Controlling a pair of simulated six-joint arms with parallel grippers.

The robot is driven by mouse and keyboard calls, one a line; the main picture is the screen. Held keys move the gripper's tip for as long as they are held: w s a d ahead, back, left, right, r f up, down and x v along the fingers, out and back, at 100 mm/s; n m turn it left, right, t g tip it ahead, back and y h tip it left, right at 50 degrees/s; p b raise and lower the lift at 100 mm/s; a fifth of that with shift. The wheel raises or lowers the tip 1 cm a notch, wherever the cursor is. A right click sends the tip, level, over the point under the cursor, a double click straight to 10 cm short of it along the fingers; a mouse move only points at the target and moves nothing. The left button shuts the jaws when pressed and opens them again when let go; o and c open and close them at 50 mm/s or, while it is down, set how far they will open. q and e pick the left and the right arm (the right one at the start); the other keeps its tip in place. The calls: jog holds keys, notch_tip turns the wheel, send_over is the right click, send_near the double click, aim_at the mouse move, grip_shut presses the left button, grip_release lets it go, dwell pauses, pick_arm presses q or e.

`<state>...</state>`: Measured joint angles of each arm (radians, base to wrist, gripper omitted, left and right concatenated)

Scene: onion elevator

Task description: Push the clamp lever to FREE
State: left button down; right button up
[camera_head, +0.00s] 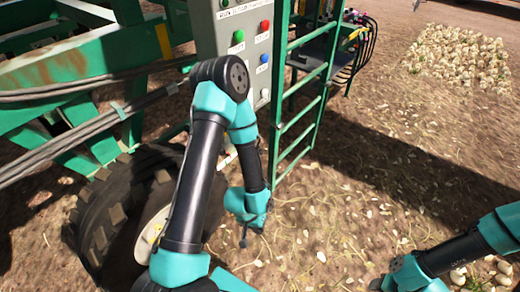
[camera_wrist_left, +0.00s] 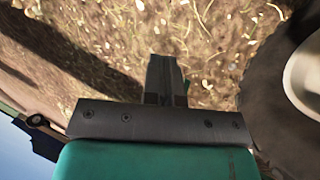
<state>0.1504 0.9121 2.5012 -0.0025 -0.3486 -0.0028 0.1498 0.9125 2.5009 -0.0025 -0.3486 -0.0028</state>
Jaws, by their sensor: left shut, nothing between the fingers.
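The clamp lever cannot be made out for certain in either view. A small pale, red-tipped bar (camera_head: 228,160) shows beside my left arm below the control box, partly hidden by the arm; I cannot tell whether it is the lever. My left gripper (camera_head: 243,241) hangs low over the soil, right of the wheel, shut and empty. In the left wrist view its fingers (camera_wrist_left: 166,77) are together, with only ground beyond them. My right arm enters at the lower right; its gripper is outside the picture.
A grey control box (camera_head: 249,85) with green, red and blue buttons stands behind my left arm. A green ladder frame (camera_head: 296,120) is right of it. A large black tyre (camera_head: 100,215) is at left. Onions (camera_head: 459,58) lie at the back right. The middle ground is open.

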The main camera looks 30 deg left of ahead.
pick_arm(q)
jog(key=w+a+f+n+t, duration=0.1)
jog(key=w+a+t, duration=0.1)
jog(key=w+a, duration=0.35)
jog(key=w+a+n+t+h, duration=0.1)
jog(key=w+a+t, duration=0.2)
jog(key=w, duration=0.6)
jog(key=w+a+f+n+t, duration=0.15)
jog(key=w+a, duration=0.25)
jog(key=w, duration=0.4)
jog(key=w+a+r+t+h, duration=0.1)
jog(key=w+a+r+h, duration=0.1)
jog(key=a, duration=0.8)
jog(key=w+a+r+t+h, duration=0.2)
jog(key=a+r, duration=0.2)
jog(key=a, duration=0.6)
jog(key=shift+w+a+r+m+h, duration=0.2)
jog(key=shift+w+m+h, duration=0.1)
jog(key=shift+w+m, duration=0.15)
jog(key=shift+d+t, duration=0.1)
jog(key=shift+t, duration=0.15)
jog(key=s+d+f+x, duration=0.1)
jog(key=s+x, duration=0.1)
jog(key=x, duration=1)
jog(key=shift+w+d+f, duration=0.15)
jog(key=shift+w+d, duration=0.15)
jog(key=shift+d, duration=0.3)
